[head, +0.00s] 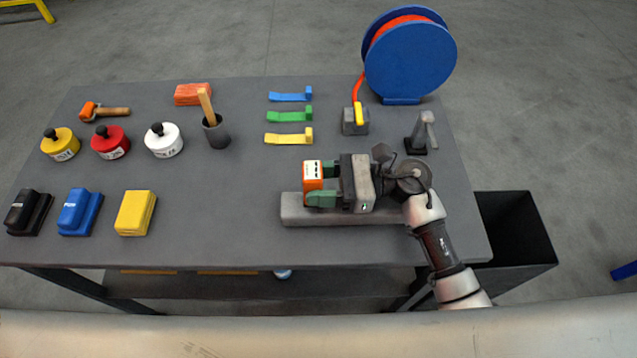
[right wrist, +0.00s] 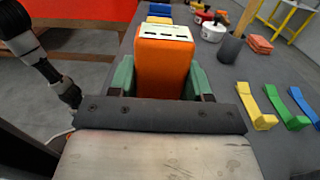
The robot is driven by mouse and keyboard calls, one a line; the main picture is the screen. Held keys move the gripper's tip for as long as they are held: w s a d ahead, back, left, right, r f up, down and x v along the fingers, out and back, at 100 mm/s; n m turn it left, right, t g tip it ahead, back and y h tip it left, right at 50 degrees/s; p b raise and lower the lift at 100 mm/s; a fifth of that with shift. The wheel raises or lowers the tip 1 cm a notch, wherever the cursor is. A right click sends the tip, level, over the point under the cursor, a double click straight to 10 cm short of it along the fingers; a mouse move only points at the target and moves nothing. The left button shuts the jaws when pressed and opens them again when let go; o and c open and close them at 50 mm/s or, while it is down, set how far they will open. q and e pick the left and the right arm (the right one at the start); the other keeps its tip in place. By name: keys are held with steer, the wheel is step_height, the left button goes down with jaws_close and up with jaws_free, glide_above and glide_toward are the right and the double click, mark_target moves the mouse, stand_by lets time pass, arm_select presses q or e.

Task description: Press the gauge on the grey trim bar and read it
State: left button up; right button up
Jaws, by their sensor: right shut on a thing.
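The grey trim bar (head: 292,210) lies near the front edge of the table, right of the middle. My right gripper (head: 318,184) is shut on the orange gauge (head: 311,180), which has a white top face with dark marks. The gauge also shows in the right wrist view (right wrist: 163,70), between the green fingers. In the head view the gauge is at the bar's left part, over it or on it; I cannot tell whether it touches. Its reading is too small to make out. My left gripper is not in view.
Yellow, green and blue hooked strips (head: 290,115) lie behind the bar. A blue reel (head: 412,60) stands at the back right. Several lidded pots (head: 110,143) and a yellow block (head: 136,214) are on the left.

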mark_target(319, 170)
steer(key=shift+r+p, duration=1.05)
steer(key=shift+r, duration=1.45)
